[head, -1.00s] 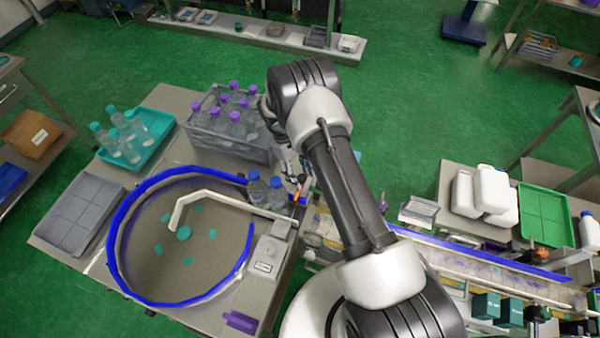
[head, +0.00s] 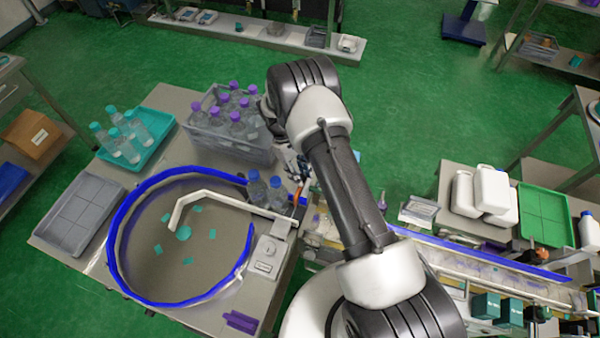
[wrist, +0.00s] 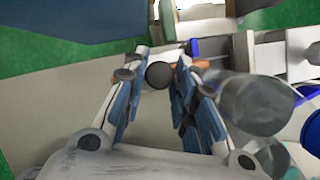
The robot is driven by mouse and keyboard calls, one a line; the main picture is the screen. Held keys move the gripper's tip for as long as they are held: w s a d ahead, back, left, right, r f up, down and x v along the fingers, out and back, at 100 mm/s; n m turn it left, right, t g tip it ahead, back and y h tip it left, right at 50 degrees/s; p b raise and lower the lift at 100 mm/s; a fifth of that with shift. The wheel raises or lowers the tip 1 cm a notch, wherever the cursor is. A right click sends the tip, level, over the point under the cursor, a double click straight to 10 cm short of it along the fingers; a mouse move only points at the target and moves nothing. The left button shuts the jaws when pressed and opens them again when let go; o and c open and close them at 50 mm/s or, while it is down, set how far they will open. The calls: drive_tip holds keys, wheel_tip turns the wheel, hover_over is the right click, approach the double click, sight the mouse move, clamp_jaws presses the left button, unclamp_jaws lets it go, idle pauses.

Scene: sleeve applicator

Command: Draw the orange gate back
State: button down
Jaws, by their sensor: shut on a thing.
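The orange gate (head: 297,199) is a small orange piece beside the two clear bottles (head: 267,191) at the right exit of the blue-rimmed round table. Much of it is hidden by my gripper (head: 297,172). In the wrist view, the orange gate (wrist: 172,62) shows behind a dark round knob (wrist: 159,75). My gripper (wrist: 160,70) has its fingers on either side of this knob and is shut on it. One clear bottle (wrist: 250,103) stands close to the right finger.
A grey crate of purple-capped bottles (head: 214,146) stands behind the round table. A teal tray (head: 161,121) with bottles is at the left. The conveyor (head: 465,262) runs to the right, with several teal boxes in front of it.

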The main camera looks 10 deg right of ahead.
drive_tip(key=shift+w+b, duration=0.15)
drive_tip(key=shift+b, duration=0.2)
drive_tip(key=shift+w+d+f+b, duration=0.1)
drive_tip(key=shift+w+d+b, duration=0.05)
drive_tip(key=shift+b, duration=0.25)
drive_tip(key=shift+w+d, duration=0.1)
drive_tip(key=c, duration=1.3)
unclamp_jaws()
drive_tip(key=v, duration=1.2)
